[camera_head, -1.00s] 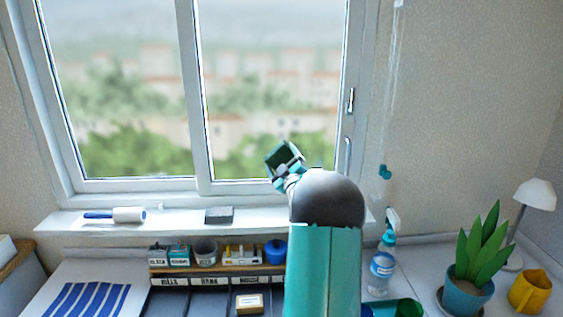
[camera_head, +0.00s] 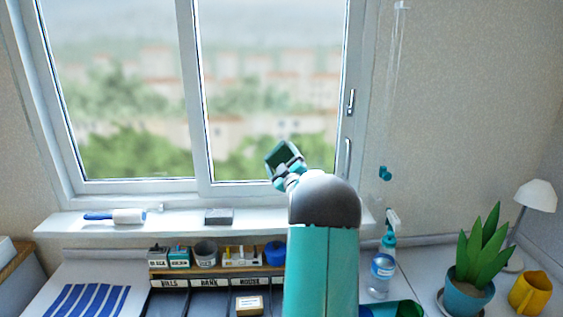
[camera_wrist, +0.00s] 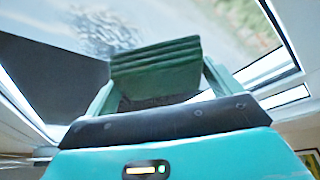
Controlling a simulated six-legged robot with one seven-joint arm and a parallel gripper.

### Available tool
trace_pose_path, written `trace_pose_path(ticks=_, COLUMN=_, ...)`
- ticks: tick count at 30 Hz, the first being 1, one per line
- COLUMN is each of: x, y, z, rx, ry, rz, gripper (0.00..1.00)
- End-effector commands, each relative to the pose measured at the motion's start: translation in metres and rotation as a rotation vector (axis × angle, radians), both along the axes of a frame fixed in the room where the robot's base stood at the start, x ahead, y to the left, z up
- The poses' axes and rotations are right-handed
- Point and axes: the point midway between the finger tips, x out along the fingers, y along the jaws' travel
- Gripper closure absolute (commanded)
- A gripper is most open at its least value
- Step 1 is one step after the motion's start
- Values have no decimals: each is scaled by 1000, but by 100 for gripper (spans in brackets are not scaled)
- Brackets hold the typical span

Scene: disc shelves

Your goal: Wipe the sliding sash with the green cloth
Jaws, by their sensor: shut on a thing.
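My gripper (camera_head: 282,166) is raised in front of the lower part of the right-hand window pane in the head view. It is shut on the green cloth (camera_head: 284,155), which shows as a dark green folded pad. In the wrist view the cloth (camera_wrist: 155,66) sits between the fingers as a layered block, with the glass behind it. I cannot tell whether the cloth touches the glass. The sliding sash (camera_head: 203,120) has a pale frame and a handle at its right side. A greyish smeared patch (camera_wrist: 105,32) shows on the glass in the wrist view.
A lint roller (camera_head: 118,216) and a grey block (camera_head: 219,216) lie on the sill. Below is a desk organiser (camera_head: 215,269) with labelled compartments. A spray bottle (camera_head: 383,266), potted plant (camera_head: 477,262), yellow mug (camera_head: 530,292) and lamp (camera_head: 536,195) stand to the right.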

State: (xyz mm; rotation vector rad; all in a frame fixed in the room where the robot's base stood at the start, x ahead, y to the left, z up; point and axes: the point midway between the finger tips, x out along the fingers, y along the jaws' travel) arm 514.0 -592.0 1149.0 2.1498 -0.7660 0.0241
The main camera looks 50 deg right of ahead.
Motion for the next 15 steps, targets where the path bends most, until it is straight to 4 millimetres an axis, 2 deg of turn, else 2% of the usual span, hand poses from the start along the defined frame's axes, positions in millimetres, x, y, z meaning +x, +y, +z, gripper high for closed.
trace_pose_path(ticks=15, x=1, y=-7, z=0, rx=0, ry=-1, rz=-1, gripper=28)
